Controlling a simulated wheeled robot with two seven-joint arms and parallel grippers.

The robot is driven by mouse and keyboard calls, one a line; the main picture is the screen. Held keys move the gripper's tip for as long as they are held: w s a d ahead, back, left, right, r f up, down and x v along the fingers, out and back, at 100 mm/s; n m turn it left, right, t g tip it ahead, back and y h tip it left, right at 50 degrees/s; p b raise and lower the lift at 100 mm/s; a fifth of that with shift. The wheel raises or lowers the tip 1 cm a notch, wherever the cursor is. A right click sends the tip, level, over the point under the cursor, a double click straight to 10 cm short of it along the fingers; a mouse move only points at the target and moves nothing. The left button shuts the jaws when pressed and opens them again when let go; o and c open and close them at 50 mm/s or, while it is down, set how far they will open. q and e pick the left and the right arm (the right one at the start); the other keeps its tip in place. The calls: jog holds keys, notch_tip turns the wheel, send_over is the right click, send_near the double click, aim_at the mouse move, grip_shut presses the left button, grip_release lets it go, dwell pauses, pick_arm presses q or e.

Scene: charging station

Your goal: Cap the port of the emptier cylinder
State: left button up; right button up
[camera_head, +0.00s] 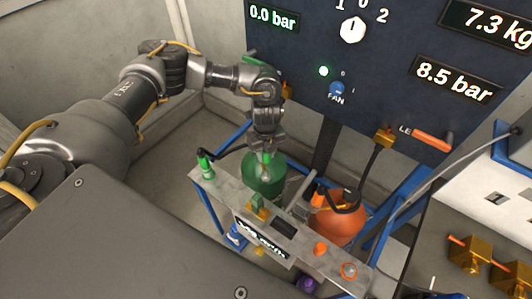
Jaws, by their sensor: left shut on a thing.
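A green cylinder (262,184) stands in the blue-framed stand, and an orange cylinder (342,226) stands to its right. My left gripper (267,152) points down over the top of the green cylinder. It is shut on a small green piece, mostly hidden by the fingers, so I cannot tell its shape or whether it touches the port. The panel reads 0.0 bar (272,17) on the left and 8.5 bar (454,80) on the right. My right gripper is out of view.
A green-handled fitting (204,162) with a black hose stands at the plate's left end. A brass fitting (383,138) and an orange lever (432,141) stick out from the dark panel (410,120). Brass valves (470,252) lie on the right bench. Hoses hang around the orange cylinder.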

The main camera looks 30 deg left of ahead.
pick_arm(q)
jog(key=b, duration=0.4)
send_over(266, 172)
jog(key=shift+w+a+f, duration=0.1)
jog(key=shift+f, duration=1.35)
jog(key=shift+w+f, duration=0.1)
jog(key=shift+f, duration=1.35)
jog(key=shift+p, duration=0.35)
jog(key=shift+f+b, duration=1.95)
jog(key=shift+f, duration=0.75)
jog(key=o, duration=1)
jog(key=shift+r, duration=0.1)
notch_tip(266, 172, up, 10)
jog(key=shift+r+b, duration=0.1)
jog(key=shift+b, duration=0.35)
jog(key=shift+r, duration=0.3)
